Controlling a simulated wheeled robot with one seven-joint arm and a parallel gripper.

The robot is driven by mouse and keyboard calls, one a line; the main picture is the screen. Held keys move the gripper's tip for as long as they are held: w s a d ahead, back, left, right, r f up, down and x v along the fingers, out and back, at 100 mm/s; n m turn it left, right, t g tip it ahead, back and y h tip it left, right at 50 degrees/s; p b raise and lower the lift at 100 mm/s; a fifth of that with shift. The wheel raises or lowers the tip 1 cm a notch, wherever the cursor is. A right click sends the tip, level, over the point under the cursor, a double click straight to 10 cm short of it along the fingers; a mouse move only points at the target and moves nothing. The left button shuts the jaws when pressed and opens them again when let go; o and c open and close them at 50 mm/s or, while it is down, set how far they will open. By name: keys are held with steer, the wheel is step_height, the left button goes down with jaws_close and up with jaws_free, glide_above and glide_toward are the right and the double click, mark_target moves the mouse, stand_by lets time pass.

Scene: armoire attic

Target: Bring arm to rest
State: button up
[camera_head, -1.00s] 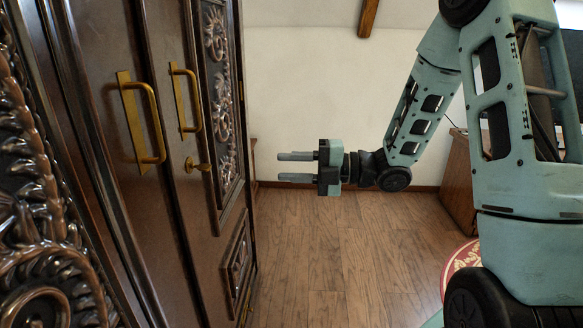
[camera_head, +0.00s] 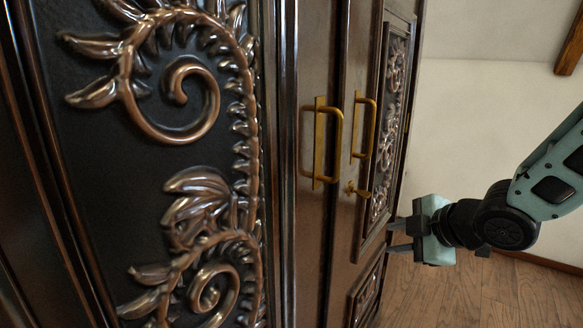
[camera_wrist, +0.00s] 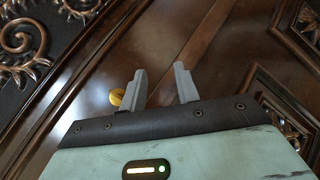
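My gripper (camera_head: 398,237) is at the right of the head view, its fingers pointing left at the dark armoire (camera_head: 310,60). In the wrist view my gripper (camera_wrist: 160,85) shows two grey fingers spread apart with nothing between them. A round yellow knob or key end (camera_wrist: 117,97) shows beside the left finger; contact cannot be told. In the head view my gripper is to the right of and below the brass handles, close to the armoire's front.
The armoire doors are shut, with two brass handles (camera_head: 320,143) (camera_head: 363,127) and a small brass key or knob (camera_head: 357,190). Carved copper-coloured scrollwork (camera_head: 200,210) covers the left panel. Wooden floor (camera_head: 480,295) and a pale wall (camera_head: 470,110) lie to the right.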

steer(key=s+a+f+m+g+h, duration=0.1)
steer(key=s+a+m+g, duration=0.15)
steer(key=s, duration=0.65)
steer(key=s+a+m+g+h, duration=0.2)
steer(key=s+m+g, duration=0.15)
steer(key=s, duration=0.45)
steer(key=s+a+f+m+g+h, duration=0.15)
steer(key=s+m, duration=0.25)
steer(key=s, duration=0.5)
step_height(320, 180, up, 16)
steer(key=g+p, duration=0.1)
steer(key=p, duration=1.4)
steer(key=shift+s+a+r+p, duration=0.25)
steer(key=shift+s+a+p, duration=0.05)
steer(key=shift+s+a, duration=0.15)
